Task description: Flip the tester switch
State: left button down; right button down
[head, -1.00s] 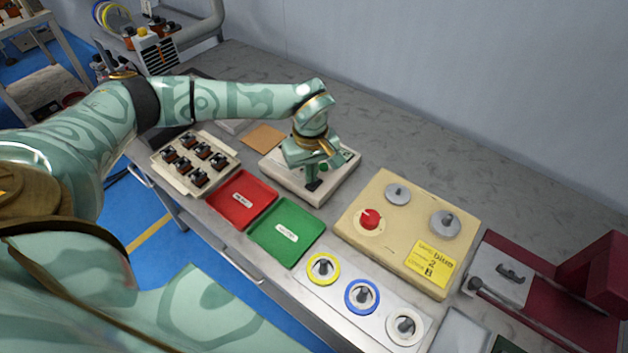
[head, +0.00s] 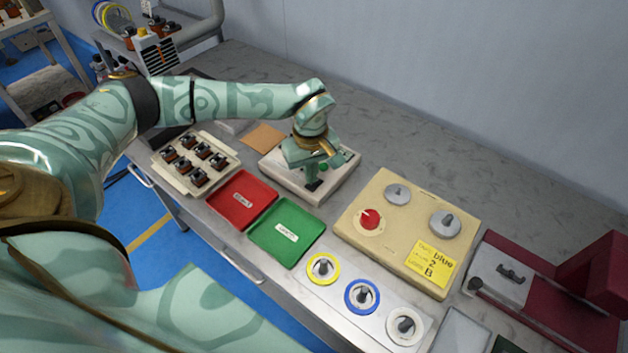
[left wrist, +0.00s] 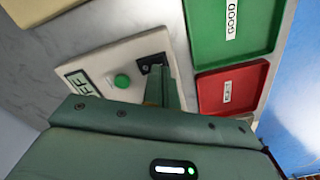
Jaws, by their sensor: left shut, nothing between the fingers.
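The tester (head: 345,165) is a pale box on the bench, behind the red and green trays. In the left wrist view its panel (left wrist: 115,50) shows a round green button or lamp (left wrist: 122,81), a display (left wrist: 80,84) on which "FF" can be read, and a small black switch plate (left wrist: 152,63). My left gripper (head: 312,184) is shut and empty, pointing down at the tester. In the left wrist view its fingertips (left wrist: 156,68) are right at the switch plate and hide much of the switch. I cannot tell whether they touch it or which way it is set.
The red tray (head: 228,212) and green tray (head: 300,254) lie in front of the tester. A holder with several small coils (head: 180,183) is at left. A cream box with a red knob (head: 345,228) and a yellow note (head: 430,262) stands at right.

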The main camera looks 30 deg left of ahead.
pick_arm(q)
jog(key=shift+f+b, duration=0.4)
jog(key=shift+f, duration=0.55)
jog(key=shift+r, duration=0.1)
dwell(0.4)
notch_tip(320, 180, up, 7)
jog(key=p, duration=0.6)
dwell(0.4)
